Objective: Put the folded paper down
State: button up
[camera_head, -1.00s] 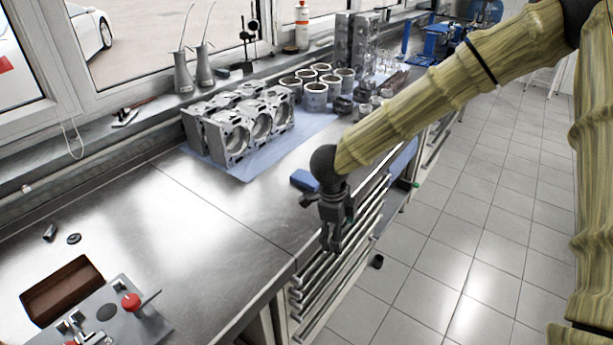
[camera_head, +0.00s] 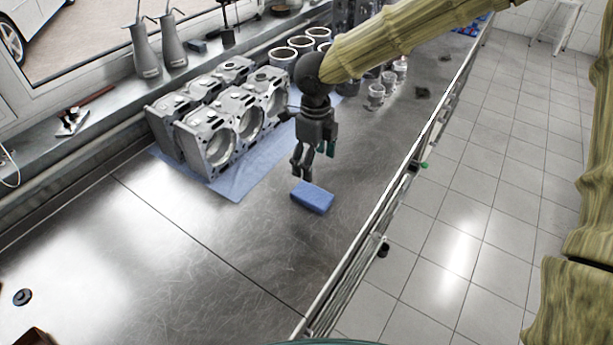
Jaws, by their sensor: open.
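A small blue rectangular block, which looks like the folded paper (camera_head: 312,197), lies flat on the steel workbench (camera_head: 200,235), right of the blue sheet. My gripper (camera_head: 303,170) points down just behind the folded paper's left end. Its jaws are open, and nothing shows between them. The fingertips look close to the paper, but I cannot tell whether they touch it.
Metal engine blocks (camera_head: 218,135) stand on a blue sheet (camera_head: 236,182) to the left. Cylinder sleeves (camera_head: 283,57) and small clear cups (camera_head: 376,92) stand behind. The bench in front is largely bare. Its right edge drops to the tiled floor (camera_head: 470,200).

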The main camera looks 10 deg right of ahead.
aim_at(312, 193)
jog(key=shift+w+f, duration=0.2)
jog(key=shift+f, duration=0.55)
jog(key=shift+s+f+p, duration=0.45)
jog(key=shift+s+f, duration=0.55)
jog(key=shift+s, duration=0.4)
jog(key=f, duration=0.1)
jog(key=w+f, duration=0.1)
jog(key=f+p, duration=0.1)
jog(key=shift+w+a+f, duration=0.15)
jog(key=shift+w+a, duration=0.1)
jog(key=shift+w, duration=0.15)
jog(key=shift+s+a+f+p, duration=0.1)
jog(key=shift+s+f+p, duration=0.25)
jog(key=shift+f, duration=0.45)
jog(key=shift+s+f, duration=0.25)
jog(key=shift+f, duration=0.4)
jog(key=shift+w+f, duration=0.25)
jog(key=shift+w, duration=0.05)
jog(key=shift+s+r, duration=0.15)
jog(key=shift+s, duration=0.05)
jog(key=shift+c, duration=1.4)
jog(key=c, duration=0.7)
jog(key=shift+w, duration=0.1)
